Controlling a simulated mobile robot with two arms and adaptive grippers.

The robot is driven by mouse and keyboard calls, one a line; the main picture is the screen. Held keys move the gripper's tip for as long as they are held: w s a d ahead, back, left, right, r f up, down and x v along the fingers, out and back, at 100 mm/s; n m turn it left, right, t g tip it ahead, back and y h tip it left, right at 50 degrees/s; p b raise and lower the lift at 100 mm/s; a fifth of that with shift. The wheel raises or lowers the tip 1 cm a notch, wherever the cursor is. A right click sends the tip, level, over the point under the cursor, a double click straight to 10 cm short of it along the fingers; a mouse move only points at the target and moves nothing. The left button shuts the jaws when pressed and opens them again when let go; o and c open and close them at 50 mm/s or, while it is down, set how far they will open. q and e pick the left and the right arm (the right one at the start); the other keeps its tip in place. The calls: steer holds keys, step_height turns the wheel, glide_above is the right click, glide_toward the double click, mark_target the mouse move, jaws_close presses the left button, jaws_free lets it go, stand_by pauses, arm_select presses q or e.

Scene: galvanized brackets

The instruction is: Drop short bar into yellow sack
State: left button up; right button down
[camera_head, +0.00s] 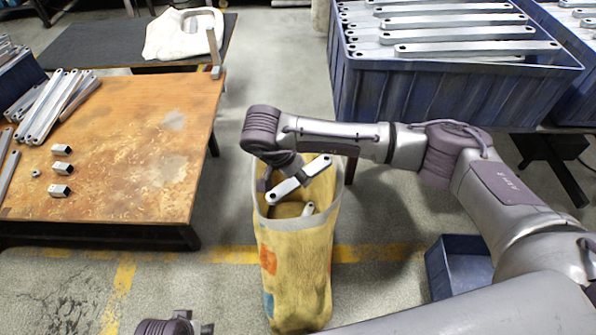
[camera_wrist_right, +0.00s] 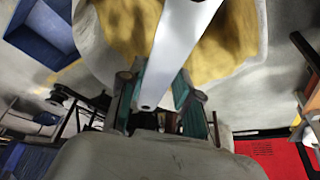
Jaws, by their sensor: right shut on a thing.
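The yellow sack (camera_head: 295,265) stands upright and open on the floor, with a pale rim and red and blue patches. My right gripper (camera_head: 272,186) is over its mouth, shut on a short silver bar (camera_head: 300,180). The bar is tilted, its right end higher, at the sack's opening. In the right wrist view the bar (camera_wrist_right: 178,50) runs between the fingers (camera_wrist_right: 160,92), with the sack's yellow inside (camera_wrist_right: 232,48) behind it. Another metal end (camera_head: 308,209) shows inside the sack. My left gripper (camera_head: 180,326) is cut off at the bottom edge; its opening is unclear.
A rusty-topped table (camera_head: 130,150) at left bears several bars (camera_head: 50,105) and small metal blocks (camera_head: 61,190). A large blue crate (camera_head: 440,95) of long bars is at back right. A small blue bin (camera_head: 460,270) sits on the floor right of the sack.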

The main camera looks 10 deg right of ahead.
stand_by(0.3)
steer(key=c, duration=0.7)
jaws_free()
steer(key=v, duration=1.2)
steer(key=shift+f, duration=0.1)
